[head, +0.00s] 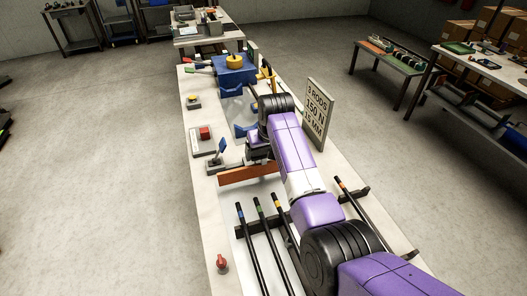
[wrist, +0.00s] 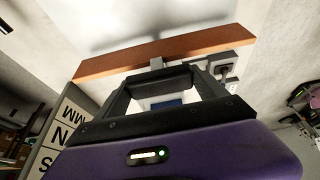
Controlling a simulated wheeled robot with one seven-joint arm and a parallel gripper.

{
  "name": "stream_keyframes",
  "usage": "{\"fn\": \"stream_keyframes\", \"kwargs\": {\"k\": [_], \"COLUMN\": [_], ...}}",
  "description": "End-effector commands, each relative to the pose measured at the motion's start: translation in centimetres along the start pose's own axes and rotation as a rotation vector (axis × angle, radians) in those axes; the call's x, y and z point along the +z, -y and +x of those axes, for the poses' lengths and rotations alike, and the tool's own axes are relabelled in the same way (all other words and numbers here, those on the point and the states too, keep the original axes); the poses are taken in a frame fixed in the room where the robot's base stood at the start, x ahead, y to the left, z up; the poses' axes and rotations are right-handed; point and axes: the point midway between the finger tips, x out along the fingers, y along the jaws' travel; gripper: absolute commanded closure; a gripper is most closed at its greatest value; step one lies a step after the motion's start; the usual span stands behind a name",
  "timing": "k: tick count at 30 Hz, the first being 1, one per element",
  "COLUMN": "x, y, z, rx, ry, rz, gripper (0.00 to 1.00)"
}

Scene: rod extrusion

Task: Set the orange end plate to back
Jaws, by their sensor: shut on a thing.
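The orange end plate (head: 235,177) is a long flat bar lying across the white bench, in front of my gripper in the head view. In the wrist view the orange end plate (wrist: 165,50) spans the picture just beyond my fingertips. My gripper (head: 260,155) is low over the bench, partly hidden by my arm. In the wrist view my gripper (wrist: 157,68) has its fingers closed at a small grey tab against the plate's middle. The exact contact is partly hidden by the fingers.
A grey lever clamp (head: 215,157) stands at the plate's left end. Black rods with coloured bands (head: 262,228) lie nearer me on a rack. A sign (head: 318,112) stands at the right edge. A red button box (head: 204,136) and blue machine (head: 236,72) are farther back.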

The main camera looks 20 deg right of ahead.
Motion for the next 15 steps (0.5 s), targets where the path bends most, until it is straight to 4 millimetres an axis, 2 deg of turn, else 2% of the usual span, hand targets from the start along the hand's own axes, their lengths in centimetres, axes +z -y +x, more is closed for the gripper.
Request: {"fn": "stream_keyframes", "kwargs": {"k": [10,11,13,15], "x": [-0.36,-0.37,-0.32,-0.26], "y": [0.03,0.04,0.03,0.03], "z": [-0.03,-0.04,-0.02,0.0], "rx": [0.0,0.0,0.0,0.0], "ry": [-0.013,-0.013,-0.012,-0.01], "rz": [0.0,0.0,0.0,0.0], "gripper": [0.91,0.12,0.0,0.0]}}
